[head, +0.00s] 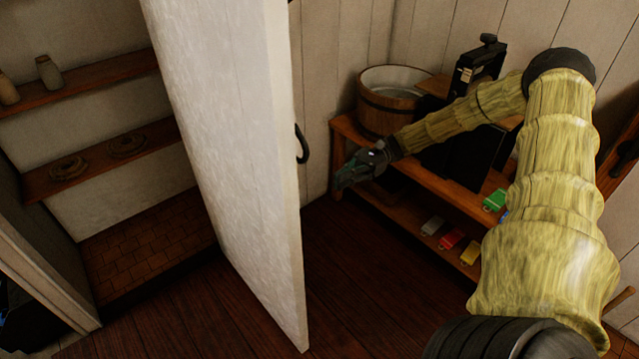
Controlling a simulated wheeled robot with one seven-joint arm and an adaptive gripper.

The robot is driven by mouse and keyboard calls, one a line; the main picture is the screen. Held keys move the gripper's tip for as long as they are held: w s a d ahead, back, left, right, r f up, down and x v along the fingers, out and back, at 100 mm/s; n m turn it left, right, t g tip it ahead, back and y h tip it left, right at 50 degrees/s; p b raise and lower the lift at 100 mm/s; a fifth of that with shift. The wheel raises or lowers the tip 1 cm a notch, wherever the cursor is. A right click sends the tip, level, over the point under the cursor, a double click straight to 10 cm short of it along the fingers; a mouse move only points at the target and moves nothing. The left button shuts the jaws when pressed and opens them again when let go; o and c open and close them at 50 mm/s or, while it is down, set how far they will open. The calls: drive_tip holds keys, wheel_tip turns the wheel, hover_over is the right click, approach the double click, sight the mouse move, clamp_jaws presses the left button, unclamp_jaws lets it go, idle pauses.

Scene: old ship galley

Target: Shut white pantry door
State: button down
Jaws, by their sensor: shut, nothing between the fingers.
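The white pantry door (230,150) stands open in the head view, with its free edge toward me and the pantry (110,180) exposed on its left. A black handle (302,144) sits on the door's right-hand face, close to the free edge. My gripper (342,182) is to the right of the door, a little right of and below the handle. It is shut and empty, with a visible gap in the picture between it and the door. The gripper points left toward the door.
The pantry has wooden shelves (105,150) with jars (48,72) and round items. Right of the door, a wooden shelf unit (415,215) carries a wooden tub (393,100), a black box-like object (478,65) and small coloured items (452,239). The dark floor (350,270) before the door is clear.

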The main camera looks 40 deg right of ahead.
drive_tip(key=s+a+p, duration=0.1)
drive_tip(key=a+p, duration=0.3)
drive_tip(key=a, duration=0.9)
drive_tip(key=shift+s, duration=0.25)
drive_tip(key=shift+a+r, duration=0.1)
